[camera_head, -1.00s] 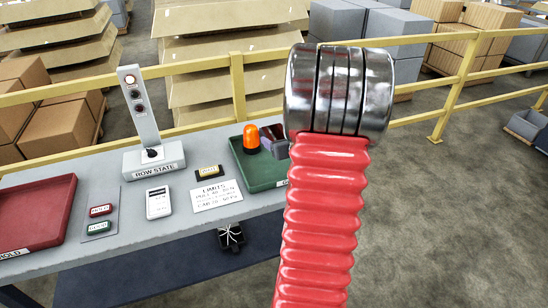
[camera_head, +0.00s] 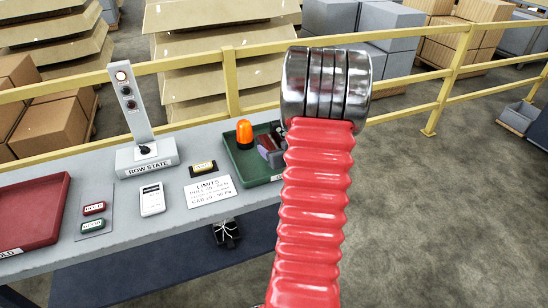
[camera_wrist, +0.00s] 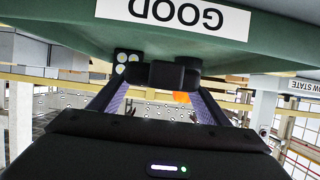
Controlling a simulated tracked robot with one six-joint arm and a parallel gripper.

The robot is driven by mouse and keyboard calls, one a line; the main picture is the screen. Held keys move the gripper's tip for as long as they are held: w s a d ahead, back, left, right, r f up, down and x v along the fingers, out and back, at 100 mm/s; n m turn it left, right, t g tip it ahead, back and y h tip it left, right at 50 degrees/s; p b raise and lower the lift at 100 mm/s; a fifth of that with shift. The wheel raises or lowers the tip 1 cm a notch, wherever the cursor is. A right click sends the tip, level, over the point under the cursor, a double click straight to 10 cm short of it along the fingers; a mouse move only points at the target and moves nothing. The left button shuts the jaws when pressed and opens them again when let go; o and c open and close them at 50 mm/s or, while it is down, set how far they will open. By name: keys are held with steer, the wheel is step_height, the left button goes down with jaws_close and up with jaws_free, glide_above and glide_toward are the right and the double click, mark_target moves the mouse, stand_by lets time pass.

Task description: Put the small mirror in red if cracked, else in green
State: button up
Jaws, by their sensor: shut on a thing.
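My gripper (camera_head: 271,151) is low at the green tray (camera_head: 240,172), partly hidden behind my red arm sleeve. In the wrist view my gripper (camera_wrist: 160,88) is shut on a dark, black-backed thing (camera_wrist: 165,74), which I take to be the small mirror. Its face is turned away, so I cannot see whether it is cracked. The green tray's underside or wall (camera_wrist: 60,30) fills the top of the wrist view, with an upside-down GOOD label. The red tray (camera_head: 50,215) is at the table's left end and looks empty.
A yellow rail (camera_head: 200,60) runs behind.

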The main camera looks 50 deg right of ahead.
steer(key=shift+f, duration=2.05)
steer(key=o, duration=1.4)
steer(key=shift+f, duration=0.15)
steer(key=shift+c, duration=0.2)
steer(key=shift+s+a+r, duration=0.25)
steer(key=shift+s+r, duration=0.1)
steer(key=shift+s, duration=0.15)
steer(key=v, duration=1)
steer(key=shift+s+a+r, duration=0.15)
steer(key=shift+s+r, duration=0.05)
steer(key=shift+s, duration=0.15)
